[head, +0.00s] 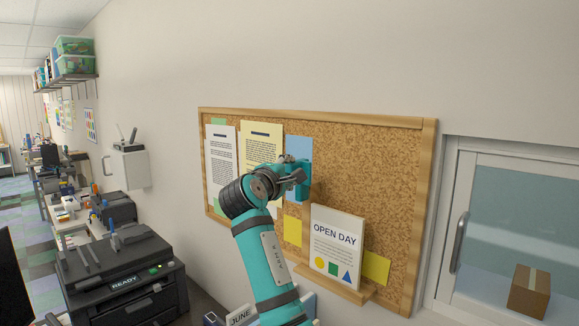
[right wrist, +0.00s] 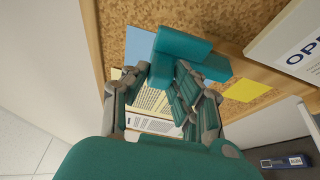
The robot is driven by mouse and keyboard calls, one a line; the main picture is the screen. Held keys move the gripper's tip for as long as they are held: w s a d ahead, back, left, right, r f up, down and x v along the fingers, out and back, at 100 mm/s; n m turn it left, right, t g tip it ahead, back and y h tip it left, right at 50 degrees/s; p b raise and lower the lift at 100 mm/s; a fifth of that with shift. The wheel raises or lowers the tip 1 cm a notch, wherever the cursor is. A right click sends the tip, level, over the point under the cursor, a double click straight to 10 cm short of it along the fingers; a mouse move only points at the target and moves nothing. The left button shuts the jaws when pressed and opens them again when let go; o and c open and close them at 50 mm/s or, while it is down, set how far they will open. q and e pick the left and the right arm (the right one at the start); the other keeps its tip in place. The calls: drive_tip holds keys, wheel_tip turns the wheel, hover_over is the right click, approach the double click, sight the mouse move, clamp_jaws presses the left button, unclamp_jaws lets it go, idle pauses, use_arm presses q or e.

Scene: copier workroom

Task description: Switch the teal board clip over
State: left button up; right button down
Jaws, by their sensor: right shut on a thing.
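The teal board clip (right wrist: 182,46) shows in the right wrist view as an angular teal block against the cork board (head: 365,180). My right gripper (head: 297,178) is at the board, in front of the blue sheet (head: 299,147). In the right wrist view its fingers (right wrist: 162,70) are shut on the clip. In the head view the clip is hard to tell from my teal gripper, which partly hides it. The fingers also hide part of the clip's lower side in the wrist view. My left gripper is not in view.
An "OPEN DAY" sign (head: 337,245) stands on a small wooden ledge (head: 345,289) just right of my arm. Printed sheets (head: 222,150) and yellow notes (head: 376,267) are on the board. A black printer (head: 120,275) is at lower left. The board's upper right is bare.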

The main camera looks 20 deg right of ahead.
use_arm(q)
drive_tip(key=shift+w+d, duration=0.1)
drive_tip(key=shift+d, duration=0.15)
use_arm(e)
drive_tip(key=c, duration=1.4)
unclamp_jaws()
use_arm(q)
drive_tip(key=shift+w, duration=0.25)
use_arm(e)
drive_tip(key=o, duration=0.3)
drive_tip(key=shift+w, duration=0.1)
drive_tip(key=shift+a, duration=0.1)
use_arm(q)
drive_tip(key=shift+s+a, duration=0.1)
use_arm(e)
drive_tip(key=v, duration=1.2)
